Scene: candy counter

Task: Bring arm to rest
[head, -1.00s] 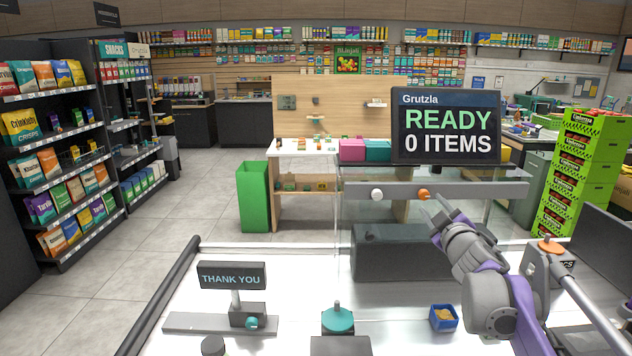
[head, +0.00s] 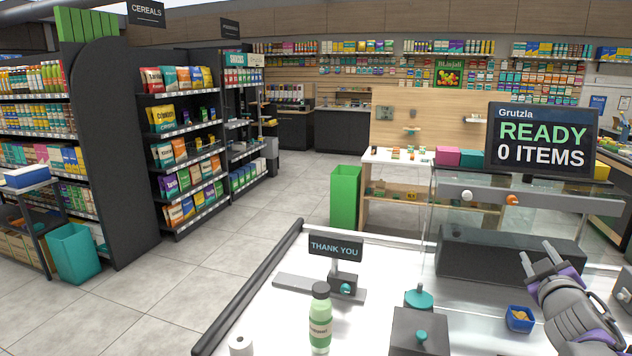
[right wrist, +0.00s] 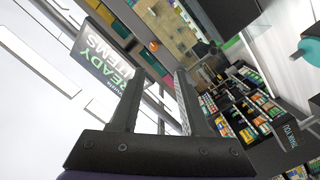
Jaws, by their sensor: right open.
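My right gripper (head: 540,262) is above the counter at the right of the head view, pointing up and to the left. It is open, with nothing between its fingers. Its two fingers also show apart and empty in the right wrist view (right wrist: 155,100). The arm (head: 575,315) behind it is grey and purple and comes in from the lower right. My left gripper is not in view.
A display (head: 541,141) reads "READY 0 ITEMS". The white counter (head: 270,315) holds a green bottle (head: 320,325), a "THANK YOU" sign (head: 336,247), a small blue bin (head: 519,319) and a dark block (head: 500,255).

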